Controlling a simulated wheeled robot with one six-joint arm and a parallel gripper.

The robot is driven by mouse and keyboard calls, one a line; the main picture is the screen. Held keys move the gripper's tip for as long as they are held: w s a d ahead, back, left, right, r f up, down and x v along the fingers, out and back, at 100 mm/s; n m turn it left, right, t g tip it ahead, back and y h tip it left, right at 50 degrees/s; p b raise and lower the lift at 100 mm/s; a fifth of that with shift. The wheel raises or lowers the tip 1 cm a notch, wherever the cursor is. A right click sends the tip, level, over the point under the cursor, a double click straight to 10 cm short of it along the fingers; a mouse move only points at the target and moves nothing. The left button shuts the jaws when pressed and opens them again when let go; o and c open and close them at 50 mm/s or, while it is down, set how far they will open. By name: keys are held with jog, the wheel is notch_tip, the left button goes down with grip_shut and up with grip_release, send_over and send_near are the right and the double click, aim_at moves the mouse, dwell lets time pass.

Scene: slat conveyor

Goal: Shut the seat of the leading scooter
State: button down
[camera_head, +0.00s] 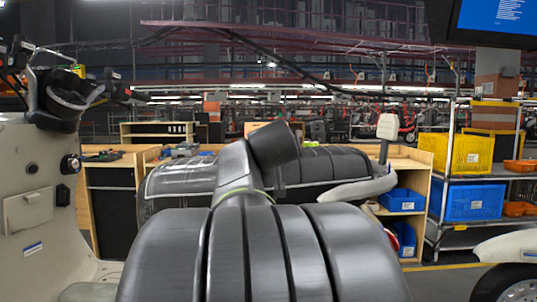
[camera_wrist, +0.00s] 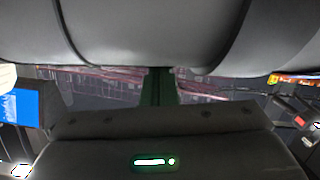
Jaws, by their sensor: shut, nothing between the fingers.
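A part of my arm rises between the two. In the wrist view a grey seamed pad (camera_wrist: 150,35) spans the top. My gripper (camera_wrist: 158,75) is shut and empty, its tips close to the pad; contact cannot be told. The seat's hinge and underside are hidden.
A pale curved rail with an upright pad (camera_head: 388,125) stands at centre right. A rack holds a yellow crate (camera_head: 450,153) and a blue crate (camera_head: 472,200). Another scooter's pale body (camera_head: 508,250) enters at the right edge. A wooden bench stands behind.

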notch_tip(320, 180, up, 5)
jog(key=p, duration=0.4)
jog(key=shift+a+f, duration=0.1)
jog(key=shift+f, duration=0.1)
jog(key=d+b+v, duration=0.1)
jog(key=v, duration=0.8)
jog(key=shift+s+a, duration=0.45)
jog(key=shift+s, duration=0.05)
jog(key=shift+w+f, duration=0.1)
jog(key=shift+f, duration=0.05)
jog(key=x, duration=0.8)
jog(key=shift+w+a+f, duration=0.1)
jog(key=shift+w+f, duration=0.05)
jog(key=shift+w, duration=0.15)
jog(key=shift+w+f+b, duration=0.55)
jog(key=shift+w+f, duration=0.2)
jog(key=shift+f, duration=0.3)
jog(key=shift+s+f+b, duration=0.15)
jog(key=shift+f+b, duration=0.25)
jog(key=shift+f, duration=0.1)
jog(key=shift+d+f, duration=0.25)
